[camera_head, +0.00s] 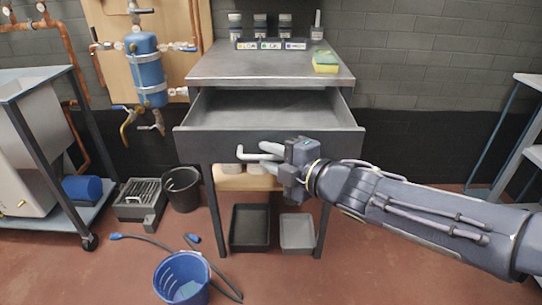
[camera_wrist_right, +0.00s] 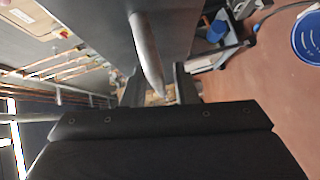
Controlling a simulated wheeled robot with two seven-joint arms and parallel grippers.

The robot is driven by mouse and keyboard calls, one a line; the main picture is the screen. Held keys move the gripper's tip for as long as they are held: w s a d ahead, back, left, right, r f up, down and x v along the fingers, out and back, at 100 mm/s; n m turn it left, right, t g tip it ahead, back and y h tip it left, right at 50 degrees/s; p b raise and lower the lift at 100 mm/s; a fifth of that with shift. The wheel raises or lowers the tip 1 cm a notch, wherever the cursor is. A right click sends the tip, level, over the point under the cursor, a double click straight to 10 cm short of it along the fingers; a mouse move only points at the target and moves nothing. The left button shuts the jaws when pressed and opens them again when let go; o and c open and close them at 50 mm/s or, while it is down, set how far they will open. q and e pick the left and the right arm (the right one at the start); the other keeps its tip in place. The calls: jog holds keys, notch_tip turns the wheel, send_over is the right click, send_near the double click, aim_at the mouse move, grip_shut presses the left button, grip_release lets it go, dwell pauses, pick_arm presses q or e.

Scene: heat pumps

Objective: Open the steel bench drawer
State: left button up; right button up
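The steel bench (camera_head: 240,66) stands in the middle of the head view. Its wide grey drawer (camera_head: 210,145) is pulled well out, and its inside looks empty. A pale bar handle (camera_head: 256,156) sits on the drawer front. My right gripper (camera_head: 280,158) is at the right part of this handle. In the right wrist view the handle (camera_wrist_right: 147,52) runs down to between the fingertips of my right gripper (camera_wrist_right: 160,90). The fingers are apart, with a visible gap beside the bar. My left gripper is not in view.
A yellow-green sponge (camera_head: 326,62) and several jars stand on the bench top. Dark and grey trays (camera_head: 250,228) lie below the bench. A blue bucket (camera_head: 182,278), a black bin (camera_head: 182,189) and a hose are on the floor at left. The floor at right is clear.

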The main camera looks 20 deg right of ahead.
jog(key=shift+o, duration=0.4)
jog(key=shift+r, duration=0.1)
jog(key=shift+s+d+r+p, duration=0.15)
jog(key=shift+s+d+p, duration=0.1)
jog(key=shift+s+p, duration=0.1)
jog(key=f+p+v, duration=0.1)
jog(key=p+v, duration=0.2)
jog(key=v, duration=0.3)
jog(key=shift+s+d+r+p, duration=0.15)
jog(key=shift+s+r+p, duration=0.15)
jog(key=shift+s+r, duration=0.15)
